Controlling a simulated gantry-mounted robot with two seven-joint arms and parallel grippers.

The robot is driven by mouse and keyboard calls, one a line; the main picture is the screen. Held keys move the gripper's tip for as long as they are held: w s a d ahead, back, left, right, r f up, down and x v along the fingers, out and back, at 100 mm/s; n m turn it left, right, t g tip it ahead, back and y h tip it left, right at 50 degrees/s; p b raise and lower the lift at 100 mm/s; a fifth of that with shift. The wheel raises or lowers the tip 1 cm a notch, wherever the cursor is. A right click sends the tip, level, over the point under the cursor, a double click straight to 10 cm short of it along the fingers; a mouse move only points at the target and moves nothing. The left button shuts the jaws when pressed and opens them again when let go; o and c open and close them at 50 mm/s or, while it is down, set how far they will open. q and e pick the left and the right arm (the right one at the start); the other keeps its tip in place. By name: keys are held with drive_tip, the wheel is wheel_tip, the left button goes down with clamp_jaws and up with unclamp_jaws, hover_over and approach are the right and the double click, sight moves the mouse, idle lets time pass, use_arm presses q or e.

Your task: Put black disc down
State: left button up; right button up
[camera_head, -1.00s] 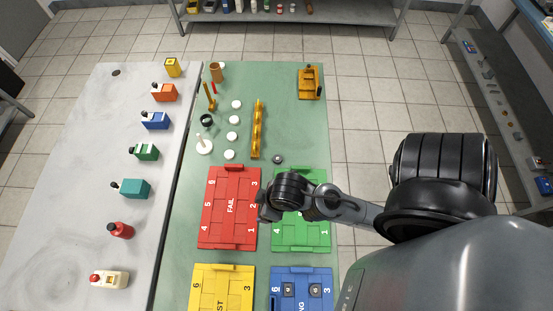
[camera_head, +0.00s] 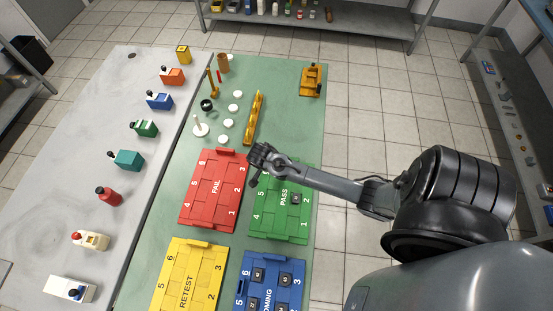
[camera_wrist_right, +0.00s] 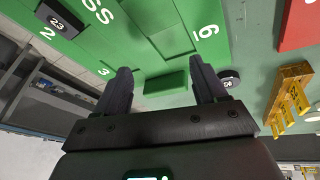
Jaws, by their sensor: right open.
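My right gripper (camera_head: 260,160) is open and empty above the green mat, just past the far edge of the green PASS tray (camera_head: 268,222). In the right wrist view its two fingers (camera_wrist_right: 158,88) stand wide apart with the tray's green tab between them. A black disc marked 06 (camera_wrist_right: 230,78) lies on the mat beside the right-hand finger, partly covered by it; in the head view the gripper seems to hide it. Another black piece, marked 23 (camera_wrist_right: 58,22), rests on the PASS tray and shows in the head view (camera_head: 295,198). My left gripper is not in view.
A red FAIL tray (camera_head: 212,190), yellow RETEST tray (camera_head: 188,275) and blue tray (camera_head: 270,285) with several dark pieces stand close by. An orange rack (camera_head: 254,118), several white discs (camera_head: 232,121) and a white post (camera_head: 201,128) lie beyond.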

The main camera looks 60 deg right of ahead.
drive_tip(key=shift+m+t, duration=0.3)
drive_tip(key=shift+t, duration=0.2)
drive_tip(key=w+d+r, duration=0.1)
drive_tip(key=w, duration=0.1)
drive_tip(key=w+d+r, duration=0.1)
drive_tip(key=w, duration=0.1)
drive_tip(key=w+d+r, duration=0.1)
drive_tip(key=w, duration=0.1)
drive_tip(key=shift+d+r, duration=0.15)
drive_tip(key=shift+r, duration=0.1)
drive_tip(key=shift+t+h, duration=0.3)
drive_tip(key=w, duration=0.1)
drive_tip(key=w+d+f+b, duration=0.1)
drive_tip(key=w+d, duration=0.1)
drive_tip(key=shift+w+d+f, duration=0.1)
drive_tip(key=shift+d+f, duration=0.05)
drive_tip(key=shift+f, duration=0.2)
drive_tip(key=shift+d+b+x, duration=0.15)
drive_tip(key=shift+b+x, duration=0.2)
drive_tip(key=shift+x, duration=0.95)
drive_tip(key=shift+d+b+x, duration=0.15)
drive_tip(key=shift+b+x, duration=0.2)
drive_tip(key=shift+x, duration=1)
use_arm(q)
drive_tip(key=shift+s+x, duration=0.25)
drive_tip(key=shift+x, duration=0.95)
use_arm(e)
drive_tip(key=shift+w+d+f, duration=0.1)
drive_tip(key=shift+d+f, duration=0.05)
drive_tip(key=shift+f, duration=0.1)
